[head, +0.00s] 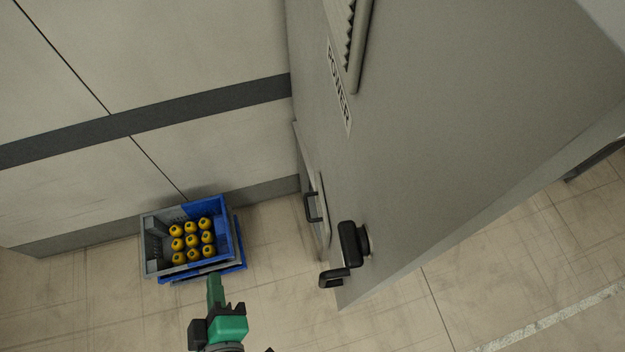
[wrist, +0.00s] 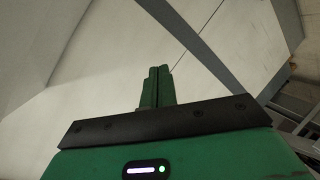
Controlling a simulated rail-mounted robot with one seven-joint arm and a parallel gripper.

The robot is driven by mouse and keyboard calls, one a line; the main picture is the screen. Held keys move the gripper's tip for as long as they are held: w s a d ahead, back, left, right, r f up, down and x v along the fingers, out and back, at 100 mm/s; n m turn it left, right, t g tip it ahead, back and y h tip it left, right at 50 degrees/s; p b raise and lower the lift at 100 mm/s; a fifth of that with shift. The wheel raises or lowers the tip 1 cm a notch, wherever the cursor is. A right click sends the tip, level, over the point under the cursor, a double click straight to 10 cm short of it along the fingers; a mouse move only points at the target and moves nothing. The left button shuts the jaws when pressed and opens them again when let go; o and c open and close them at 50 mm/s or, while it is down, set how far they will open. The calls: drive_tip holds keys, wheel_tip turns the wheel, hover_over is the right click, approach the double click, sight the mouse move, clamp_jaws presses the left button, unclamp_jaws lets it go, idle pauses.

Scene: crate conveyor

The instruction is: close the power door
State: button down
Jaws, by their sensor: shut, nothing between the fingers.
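The grey power door (head: 440,130) fills the right of the head view, with a POWER label (head: 340,90) and a vent near its top. A black handle (head: 350,243) sticks out near its lower corner. How far the door stands open is hard to tell. My green gripper (head: 214,282) is at the bottom of the head view, left of the handle and apart from the door. Its fingers are together and empty; they also show in the wrist view (wrist: 157,88), pointing toward a pale wall. The handle is not clearly visible in the wrist view.
A blue and grey crate (head: 157,265) with several yellow-topped items stands on the floor just beyond my gripper. The pale wall (head: 200,50) with a dark band runs behind it. Another black handle (head: 311,206) shows beside the door. Floor is clear at lower left.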

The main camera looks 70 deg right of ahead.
drive_tip(key=s+d+f+n+g+h, duration=0.15)
drive_tip(key=s+f+h, duration=0.25)
drive_tip(key=s, duration=0.6)
drive_tip(key=s+f+n+g+h, duration=0.1)
drive_tip(key=s+f+g+h, duration=0.2)
drive_tip(key=s, duration=0.8)
drive_tip(key=p, duration=0.1)
hover_over(334, 281)
drive_tip(key=shift+w+f+t, duration=0.15)
drive_tip(key=shift+f+t, duration=0.2)
